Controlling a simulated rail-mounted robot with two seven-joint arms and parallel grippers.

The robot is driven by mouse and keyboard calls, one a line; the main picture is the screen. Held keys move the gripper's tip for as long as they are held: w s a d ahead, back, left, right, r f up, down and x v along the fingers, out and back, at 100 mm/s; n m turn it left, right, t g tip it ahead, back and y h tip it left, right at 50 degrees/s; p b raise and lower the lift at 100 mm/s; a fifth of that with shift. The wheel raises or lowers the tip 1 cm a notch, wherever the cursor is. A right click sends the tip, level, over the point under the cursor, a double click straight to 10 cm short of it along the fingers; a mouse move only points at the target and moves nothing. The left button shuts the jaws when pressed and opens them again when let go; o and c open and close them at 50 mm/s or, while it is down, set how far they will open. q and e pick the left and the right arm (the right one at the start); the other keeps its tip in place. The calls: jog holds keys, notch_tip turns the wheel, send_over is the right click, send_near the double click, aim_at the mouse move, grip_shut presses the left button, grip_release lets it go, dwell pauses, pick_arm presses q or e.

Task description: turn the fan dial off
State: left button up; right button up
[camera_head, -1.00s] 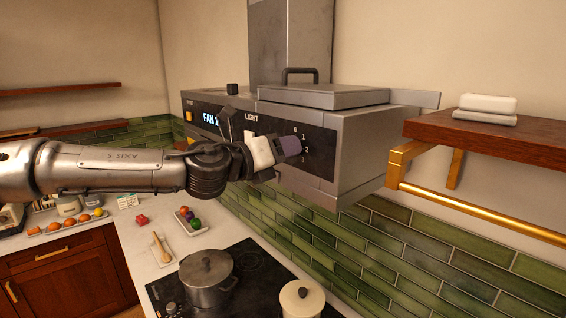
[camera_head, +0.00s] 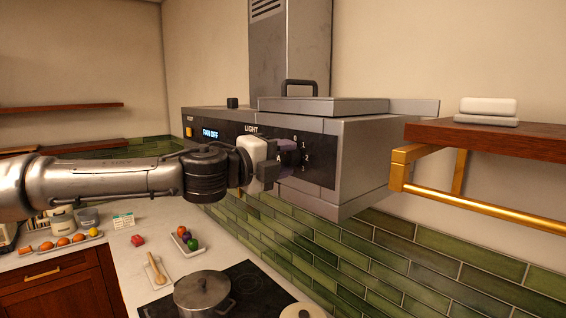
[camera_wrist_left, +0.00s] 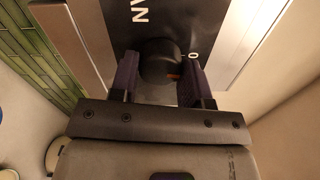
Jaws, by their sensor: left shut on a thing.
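The range hood (camera_head: 350,150) has a dark control panel with a display (camera_head: 210,134) that reads FAN OFF. The fan dial (camera_wrist_left: 160,62) is a round black knob with an orange mark, which points toward the 0 in the left wrist view. My left gripper (camera_head: 290,158) is at the panel, beside the numbers 0 to 3. Its two purple-grey fingers (camera_wrist_left: 162,78) are shut on the dial, one on each side. In the head view the gripper mostly hides the dial. My right gripper is in neither view.
A wooden shelf (camera_head: 500,135) with a brass rail (camera_head: 480,210) juts out right of the hood. Below are a cooktop (camera_head: 255,285) with a lidded pot (camera_head: 203,292) and a cream pot (camera_head: 303,311). A tray of vegetables (camera_head: 183,243) is on the counter.

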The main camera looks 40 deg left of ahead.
pick_arm(q)
jog(key=shift+n, duration=1)
jog(key=o, duration=0.9)
jog(key=shift+s+a+b, duration=0.15)
jog(key=shift+s+b, duration=0.15)
jog(key=shift+s, duration=0.4)
jog(key=s+a, duration=0.2)
jog(key=s, duration=1)
jog(key=shift+b, duration=0.4)
